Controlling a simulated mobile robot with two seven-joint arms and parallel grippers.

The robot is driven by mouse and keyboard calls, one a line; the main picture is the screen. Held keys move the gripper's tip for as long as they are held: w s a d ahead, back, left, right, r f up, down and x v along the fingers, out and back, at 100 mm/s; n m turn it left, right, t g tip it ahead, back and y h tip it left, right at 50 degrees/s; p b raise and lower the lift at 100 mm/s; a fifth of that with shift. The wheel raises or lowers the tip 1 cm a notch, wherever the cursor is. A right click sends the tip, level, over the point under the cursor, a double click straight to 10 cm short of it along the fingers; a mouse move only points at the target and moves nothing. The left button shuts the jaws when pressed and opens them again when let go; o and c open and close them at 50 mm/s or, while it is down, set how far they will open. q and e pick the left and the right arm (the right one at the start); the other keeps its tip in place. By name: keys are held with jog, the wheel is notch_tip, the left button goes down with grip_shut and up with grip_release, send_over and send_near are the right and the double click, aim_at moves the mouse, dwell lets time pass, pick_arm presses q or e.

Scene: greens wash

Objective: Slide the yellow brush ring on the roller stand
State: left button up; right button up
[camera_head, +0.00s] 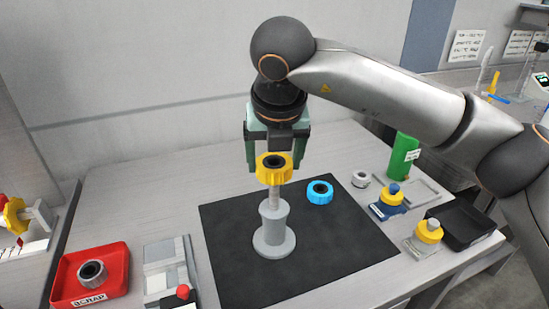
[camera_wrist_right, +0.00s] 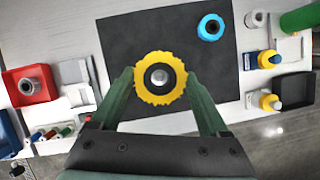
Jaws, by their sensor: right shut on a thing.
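The yellow brush ring (camera_head: 264,176) is held level between the green fingers of my right gripper (camera_head: 275,166). In the right wrist view the ring (camera_wrist_right: 141,90) lies between both fingertips (camera_wrist_right: 160,80). The grey roller stand (camera_head: 273,228) stands upright on the black mat, with its thin post rising to the ring's underside. In the right wrist view the post's round tip (camera_wrist_right: 160,77) shows inside the ring's hole. I cannot tell whether the ring is just above the tip or around it. My left gripper is not in view.
A blue ring (camera_head: 320,192) lies on the black mat (camera_head: 350,245) right of the stand. Small yellow-topped items (camera_head: 429,231), a dark tray (camera_head: 465,228) and a green cylinder (camera_head: 403,155) are at the right.

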pick_arm(q)
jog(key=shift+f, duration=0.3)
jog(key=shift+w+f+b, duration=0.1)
jog(key=shift+b, duration=0.35)
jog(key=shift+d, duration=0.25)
dwell(0.6)
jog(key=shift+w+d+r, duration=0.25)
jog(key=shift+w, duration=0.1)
pick_arm(e)
jog(key=shift+f, duration=0.35)
pick_arm(q)
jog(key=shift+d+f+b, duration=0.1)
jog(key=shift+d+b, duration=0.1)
jog(key=shift+b, duration=0.25)
pick_arm(e)
jog(key=shift+f, duration=0.2)
jog(key=shift+f, duration=0.2)
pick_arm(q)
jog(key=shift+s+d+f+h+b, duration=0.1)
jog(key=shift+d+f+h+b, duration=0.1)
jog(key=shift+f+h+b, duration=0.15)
pick_arm(e)
jog(key=shift+f, duration=0.2)
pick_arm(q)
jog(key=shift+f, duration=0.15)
pick_arm(e)
jog(key=shift+f, duration=0.15)
